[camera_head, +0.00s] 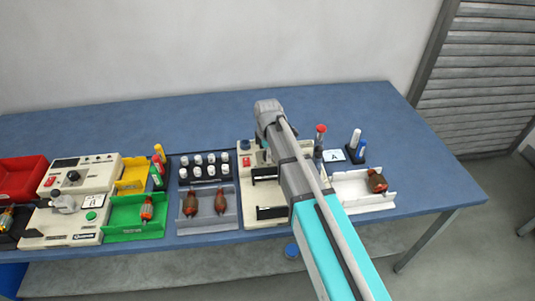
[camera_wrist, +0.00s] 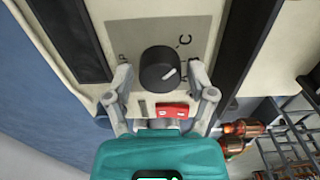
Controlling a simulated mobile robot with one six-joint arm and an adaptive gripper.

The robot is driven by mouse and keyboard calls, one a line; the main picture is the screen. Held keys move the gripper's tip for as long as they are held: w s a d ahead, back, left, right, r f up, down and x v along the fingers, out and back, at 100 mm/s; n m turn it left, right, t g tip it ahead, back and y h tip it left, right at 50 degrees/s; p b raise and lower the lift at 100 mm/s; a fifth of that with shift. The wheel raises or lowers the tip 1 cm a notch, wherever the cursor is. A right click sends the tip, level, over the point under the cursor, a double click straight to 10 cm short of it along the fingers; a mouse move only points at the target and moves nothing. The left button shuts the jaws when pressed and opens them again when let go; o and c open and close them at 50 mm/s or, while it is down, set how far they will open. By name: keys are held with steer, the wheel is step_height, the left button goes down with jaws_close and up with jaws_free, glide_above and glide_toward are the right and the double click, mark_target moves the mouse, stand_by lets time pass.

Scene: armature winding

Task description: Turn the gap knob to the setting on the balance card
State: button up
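The black gap knob (camera_wrist: 158,68) sits on a grey scale plate in the wrist view. Its white mark points right and slightly up, below a letter C (camera_wrist: 184,41). My gripper (camera_wrist: 160,80) is open, with one finger on each side of the knob and a gap visible on both sides. In the head view my arm covers the knob and most of the gripper. A white card reading A (camera_head: 333,156) stands right of the arm; another card with A (camera_head: 92,201) is on the left machine.
A red switch (camera_wrist: 172,110) is just below the knob in the wrist view. Left of my arm are a grey tray (camera_head: 228,222) with two armatures, a green tray (camera_head: 120,230) and a red bin (camera_head: 22,172). A white tray (camera_head: 350,205) with an armature is right. The table's back is clear.

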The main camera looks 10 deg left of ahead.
steer(key=c, duration=0.7)
steer(key=shift+m, duration=0.3)
steer(key=m, duration=0.3)
steer(key=shift+m, duration=0.4)
steer(key=m, duration=0.4)
steer(key=shift+m, duration=0.3)
steer(key=m, duration=0.4)
steer(key=shift+d+m, duration=0.1)
steer(key=shift+m, duration=2.5)
